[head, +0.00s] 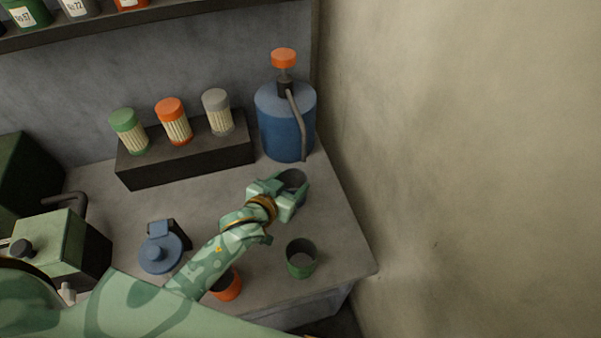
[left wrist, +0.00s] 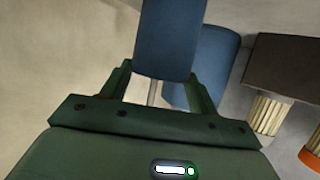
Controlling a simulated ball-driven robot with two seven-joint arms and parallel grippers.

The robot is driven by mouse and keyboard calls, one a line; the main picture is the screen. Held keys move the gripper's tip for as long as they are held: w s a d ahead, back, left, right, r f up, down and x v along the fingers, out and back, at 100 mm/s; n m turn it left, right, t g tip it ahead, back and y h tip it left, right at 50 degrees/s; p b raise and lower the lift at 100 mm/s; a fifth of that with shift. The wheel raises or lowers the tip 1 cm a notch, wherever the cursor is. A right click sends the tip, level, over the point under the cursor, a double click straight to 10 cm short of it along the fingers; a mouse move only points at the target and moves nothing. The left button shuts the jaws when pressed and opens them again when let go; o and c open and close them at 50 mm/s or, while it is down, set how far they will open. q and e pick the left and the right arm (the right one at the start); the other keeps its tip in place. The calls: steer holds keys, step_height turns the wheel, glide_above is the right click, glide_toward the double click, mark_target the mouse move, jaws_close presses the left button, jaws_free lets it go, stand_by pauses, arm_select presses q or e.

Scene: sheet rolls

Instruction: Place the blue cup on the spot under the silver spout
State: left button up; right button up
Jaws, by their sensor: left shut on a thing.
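My left gripper (head: 292,194) is shut on the blue cup (head: 295,178), whose dark open top shows between the fingers in the head view. In the left wrist view the blue cup (left wrist: 170,40) sits between the two green fingers. The silver spout (head: 297,118) curves down the front of the blue pump bottle (head: 283,128), and its lower end is just behind the cup. The bottle (left wrist: 218,60) also shows behind the cup in the left wrist view. The spot under the spout is hidden by the cup and gripper. My right gripper is not in view.
A green cup (head: 301,262) stands right of my forearm, and an orange cup (head: 232,288) is partly hidden by it. A blue lidded item (head: 160,252) lies left. A dark rack (head: 190,158) holds three shakers. The wall (head: 460,170) bounds the right.

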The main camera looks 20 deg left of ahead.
mark_target(299, 172)
arm_select(q)
steer(key=shift+w+d, duration=0.15)
steer(key=shift+w, duration=0.65)
steer(key=shift+w+d, duration=0.15)
steer(key=shift+w, duration=0.6)
steer(key=b+x, duration=0.1)
steer(key=x, duration=0.2)
steer(key=shift+f+b, duration=0.2)
steer(key=shift+b, duration=0.1)
steer(key=shift+r, duration=0.15)
steer(key=shift+s, duration=0.1)
steer(key=o, duration=1.3)
steer(key=shift+o, duration=0.2)
